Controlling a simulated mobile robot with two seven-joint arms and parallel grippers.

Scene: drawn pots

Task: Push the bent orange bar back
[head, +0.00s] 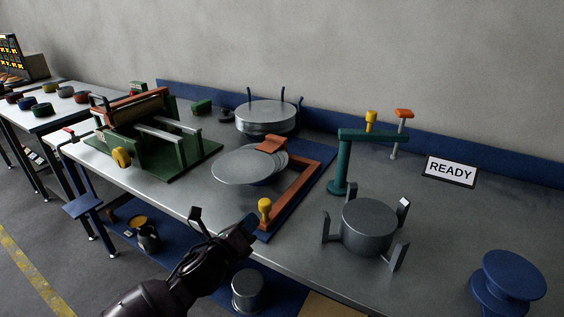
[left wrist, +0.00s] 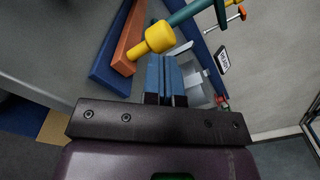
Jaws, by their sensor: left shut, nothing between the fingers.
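The bent orange bar (head: 291,200) lies in an L shape on a blue base plate (head: 326,158) on the grey bench. A yellow knob (head: 265,207) stands at its front end. In the left wrist view the bar (left wrist: 130,38) and its yellow knob (left wrist: 158,37) are just beyond my fingertips. My left gripper (head: 247,227) is shut and empty, at the bench's front edge just in front of the knob. In the left wrist view its blue fingers (left wrist: 165,60) lie together. Whether they touch the knob I cannot tell. My right gripper is not in view.
A shiny round disc (head: 240,167) sits left of the bar. A teal post with an arm (head: 340,170) and a grey pot in a pronged holder (head: 368,225) stand to the right. A green press frame (head: 150,135) is on the left. A READY sign (head: 451,171) stands behind.

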